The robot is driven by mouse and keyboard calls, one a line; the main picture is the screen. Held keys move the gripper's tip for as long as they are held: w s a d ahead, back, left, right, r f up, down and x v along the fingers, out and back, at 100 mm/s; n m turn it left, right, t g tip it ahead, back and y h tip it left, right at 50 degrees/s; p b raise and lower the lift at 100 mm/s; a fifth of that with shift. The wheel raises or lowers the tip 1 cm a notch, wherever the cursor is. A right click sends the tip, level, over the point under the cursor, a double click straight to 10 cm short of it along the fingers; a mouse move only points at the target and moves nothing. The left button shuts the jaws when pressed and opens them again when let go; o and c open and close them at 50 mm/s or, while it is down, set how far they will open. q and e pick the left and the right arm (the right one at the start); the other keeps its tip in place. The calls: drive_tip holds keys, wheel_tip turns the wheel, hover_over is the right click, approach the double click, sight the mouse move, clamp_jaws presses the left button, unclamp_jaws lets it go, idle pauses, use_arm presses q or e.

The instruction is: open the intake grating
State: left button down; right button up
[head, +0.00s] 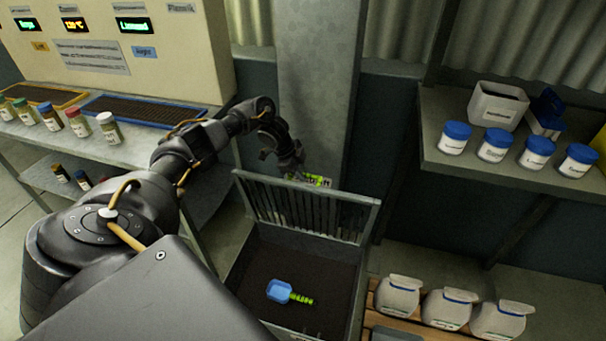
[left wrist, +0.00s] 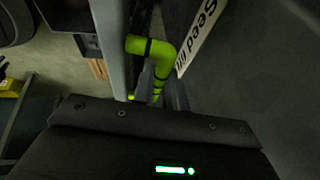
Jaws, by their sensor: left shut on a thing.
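The intake grating (head: 300,212) is a grey barred frame that stands tilted up along the back edge of the intake box (head: 231,271). The box is open from above, with dark contents. My left gripper (head: 292,170) is at the grating's top edge, shut on its green handle. The bent green handle (left wrist: 150,48) shows in the left wrist view, beyond my gripper's dark body; the fingertips are hard to make out. A blue scoop (head: 279,290) with a green grip lies on the dark contents. My right gripper is out of view.
A grey column (head: 318,80) rises right behind the grating. A white "Seed lift" sign (left wrist: 202,36) is close to the handle. White sacks (head: 447,309) stand right of the box. A shelf (head: 460,180) with blue-lidded jars is at right, a bench (head: 130,150) with bottles at left.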

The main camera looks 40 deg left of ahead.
use_arm(q)
drive_tip(key=shift+s+f, duration=0.2)
drive_tip(key=shift+f, duration=0.05)
drive_tip(key=c, duration=1.7)
unclamp_jaws()
drive_tip(key=o, duration=0.3)
drive_tip(key=shift+w+a+f, duration=0.1)
drive_tip(key=shift+w+a, duration=0.05)
drive_tip(key=shift+w, duration=0.05)
drive_tip(key=shift+r, duration=0.2)
